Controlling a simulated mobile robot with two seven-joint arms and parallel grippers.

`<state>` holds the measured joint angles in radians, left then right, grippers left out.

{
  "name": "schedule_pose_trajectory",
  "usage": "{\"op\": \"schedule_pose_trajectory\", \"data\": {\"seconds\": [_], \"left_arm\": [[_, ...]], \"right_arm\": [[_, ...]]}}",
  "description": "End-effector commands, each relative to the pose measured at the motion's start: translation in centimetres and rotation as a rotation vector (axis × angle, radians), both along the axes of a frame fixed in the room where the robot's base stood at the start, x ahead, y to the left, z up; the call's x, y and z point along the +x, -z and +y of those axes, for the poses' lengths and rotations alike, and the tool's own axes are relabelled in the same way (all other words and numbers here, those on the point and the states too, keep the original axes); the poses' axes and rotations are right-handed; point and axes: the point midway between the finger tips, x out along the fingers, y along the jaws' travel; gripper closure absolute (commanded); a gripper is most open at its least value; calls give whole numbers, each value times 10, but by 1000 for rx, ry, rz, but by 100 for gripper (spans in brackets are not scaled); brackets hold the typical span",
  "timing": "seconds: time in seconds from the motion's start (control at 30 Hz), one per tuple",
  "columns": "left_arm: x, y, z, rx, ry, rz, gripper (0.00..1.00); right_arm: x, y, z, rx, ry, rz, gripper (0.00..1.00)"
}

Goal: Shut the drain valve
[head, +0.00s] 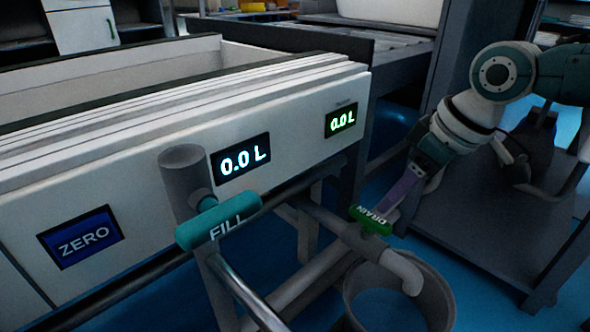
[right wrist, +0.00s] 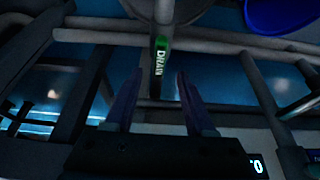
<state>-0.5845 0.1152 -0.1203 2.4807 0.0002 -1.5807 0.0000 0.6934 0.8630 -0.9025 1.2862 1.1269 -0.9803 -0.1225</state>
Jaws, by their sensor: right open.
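The drain valve's green handle (head: 370,220), lettered DRAIN, sits on a grey pipe above a round bucket (head: 440,290). My right gripper (head: 393,208) comes down from the right with its purple fingers close to the handle. In the right wrist view the right gripper (right wrist: 159,80) is open, its two fingers apart. The handle (right wrist: 160,62) shows upright just beyond the gap between the fingertips; I cannot tell whether they touch it. My left gripper is not in view.
A teal FILL handle (head: 219,222) on a grey upright pipe stands left of the drain. The white tank front carries two displays (head: 241,159) reading 0.0 L and a blue ZERO button (head: 82,238). Grey frame bars run below. A dark cart (head: 480,215) stands at right.

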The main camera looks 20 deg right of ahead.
Motion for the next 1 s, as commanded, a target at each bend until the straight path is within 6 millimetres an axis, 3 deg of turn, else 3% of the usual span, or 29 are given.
{"op": "schedule_pose_trajectory", "data": {"seconds": [0.03, 0.3, 0.77, 1.0], "left_arm": [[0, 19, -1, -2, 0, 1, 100], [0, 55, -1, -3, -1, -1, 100], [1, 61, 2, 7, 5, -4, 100], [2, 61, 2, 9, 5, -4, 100]], "right_arm": [[4, 19, 2, 2, -1, -3, 45], [19, 55, 9, 2, 0, -1, 45], [24, 62, 11, 1, -2, -2, 45], [24, 62, 11, 1, -2, -1, 71]]}}
